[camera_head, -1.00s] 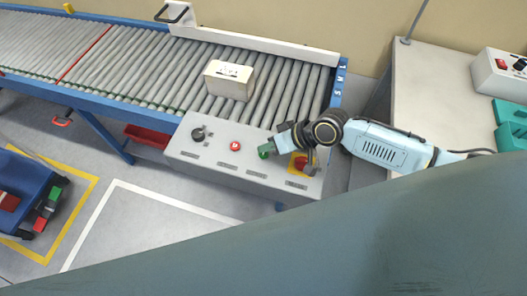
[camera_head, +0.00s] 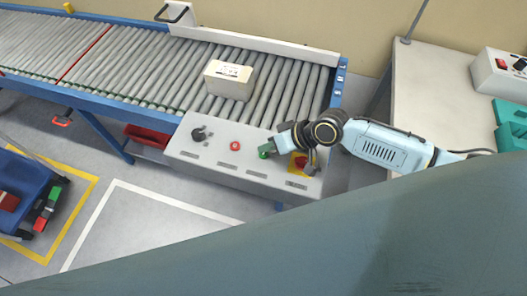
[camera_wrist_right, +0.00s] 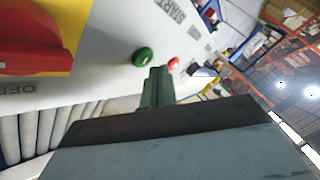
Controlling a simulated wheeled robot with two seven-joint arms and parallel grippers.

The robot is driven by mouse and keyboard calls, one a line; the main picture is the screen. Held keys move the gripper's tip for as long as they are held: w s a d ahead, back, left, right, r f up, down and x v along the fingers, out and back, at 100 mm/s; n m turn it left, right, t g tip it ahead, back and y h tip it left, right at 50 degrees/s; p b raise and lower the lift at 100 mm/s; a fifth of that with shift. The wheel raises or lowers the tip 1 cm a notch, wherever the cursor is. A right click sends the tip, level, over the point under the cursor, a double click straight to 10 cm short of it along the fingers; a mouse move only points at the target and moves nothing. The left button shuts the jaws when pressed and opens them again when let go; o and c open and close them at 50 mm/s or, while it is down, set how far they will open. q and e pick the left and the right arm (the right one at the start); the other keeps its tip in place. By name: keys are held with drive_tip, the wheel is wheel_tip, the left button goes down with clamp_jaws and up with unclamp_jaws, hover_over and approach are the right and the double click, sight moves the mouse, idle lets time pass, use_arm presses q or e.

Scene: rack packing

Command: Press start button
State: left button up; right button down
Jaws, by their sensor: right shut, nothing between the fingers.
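The control panel (camera_head: 215,162) is a pale grey box at the front edge of the roller conveyor. The green start button (camera_head: 263,151) is on it, right of a red button (camera_head: 235,146). In the right wrist view the green button (camera_wrist_right: 143,57) stands just beside the fingertips, near a START label; I cannot tell whether they touch. My right gripper (camera_head: 272,148) is shut and empty, low over the panel, and partly hides the button in the head view. Its green fingers (camera_wrist_right: 157,76) show closed together in the right wrist view. My left gripper is not in view.
A red and yellow rotary switch (camera_head: 299,163) sits right of the green button, partly behind my right gripper. A black knob (camera_head: 199,134) is at the panel's left. A cream box (camera_head: 229,80) rests on the rollers. A grey table (camera_head: 440,95) stands at the right.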

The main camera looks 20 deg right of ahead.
sight(268, 155)
drive_tip(key=shift+f, duration=0.4)
drive_tip(key=shift+f+b, duration=0.4)
drive_tip(key=shift+b, duration=0.1)
idle(0.3)
drive_tip(key=shift+r+p, duration=0.8)
drive_tip(key=shift+p, duration=0.05)
wheel_tip(268, 155, up, 5)
drive_tip(key=p, duration=0.5)
drive_tip(key=shift+r, duration=0.1)
